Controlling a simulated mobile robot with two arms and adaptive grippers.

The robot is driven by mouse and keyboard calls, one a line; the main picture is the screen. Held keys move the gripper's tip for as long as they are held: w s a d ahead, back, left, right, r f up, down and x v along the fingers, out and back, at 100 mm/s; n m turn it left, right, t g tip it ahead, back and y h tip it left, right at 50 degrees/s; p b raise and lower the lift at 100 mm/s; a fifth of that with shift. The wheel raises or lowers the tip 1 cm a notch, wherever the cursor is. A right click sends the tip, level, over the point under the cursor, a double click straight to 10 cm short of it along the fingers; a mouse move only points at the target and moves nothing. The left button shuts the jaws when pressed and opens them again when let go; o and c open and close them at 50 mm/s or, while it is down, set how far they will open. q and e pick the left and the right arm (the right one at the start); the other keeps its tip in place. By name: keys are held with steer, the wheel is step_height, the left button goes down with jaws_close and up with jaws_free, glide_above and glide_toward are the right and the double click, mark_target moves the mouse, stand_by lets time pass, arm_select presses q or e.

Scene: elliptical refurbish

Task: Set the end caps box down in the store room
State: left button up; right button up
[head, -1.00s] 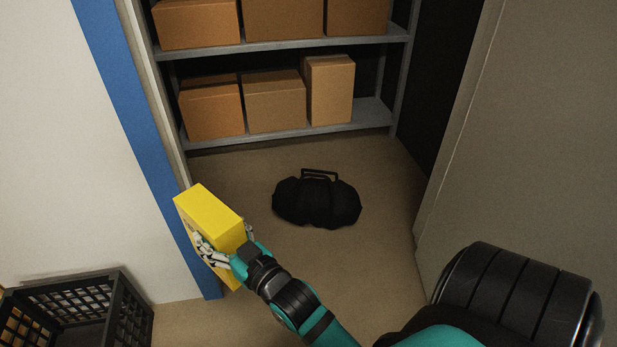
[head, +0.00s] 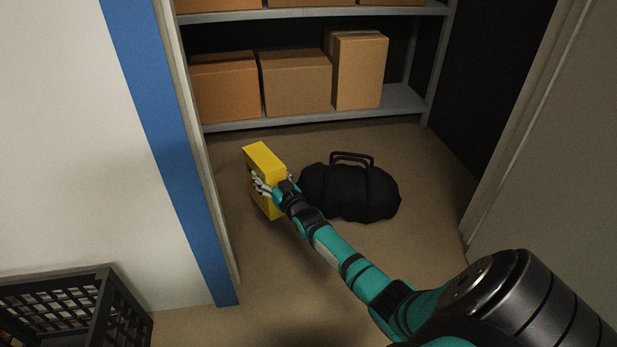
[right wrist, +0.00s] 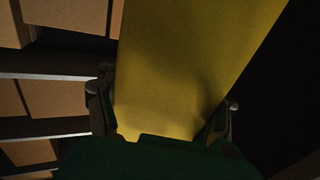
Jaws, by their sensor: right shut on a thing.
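The yellow end caps box (head: 264,158) is inside the store room doorway, left of a black bag. My right gripper (head: 270,187) is shut on it, with fingers on its near sides. In the right wrist view the box (right wrist: 190,65) fills the middle between the two fingers (right wrist: 165,112). The box's underside is hidden, so I cannot tell whether it touches the floor. My left gripper is not in view.
A black duffel bag (head: 350,190) lies on the floor just right of the box. A grey shelf (head: 300,118) with cardboard boxes stands behind. A blue-edged door frame (head: 165,150) is at left, a black crate (head: 75,305) at lower left.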

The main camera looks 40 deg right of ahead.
steer(key=f+b, duration=0.1)
steer(key=f, duration=0.1)
steer(key=f+b, duration=0.4)
steer(key=shift+w, duration=0.25)
step_height(320, 180, down, 4)
steer(key=b, duration=0.3)
steer(key=shift+b, duration=0.3)
steer(key=shift+r, duration=0.2)
steer(key=o, duration=1.7)
steer(key=shift+f, duration=0.2)
steer(key=shift+c, duration=0.2)
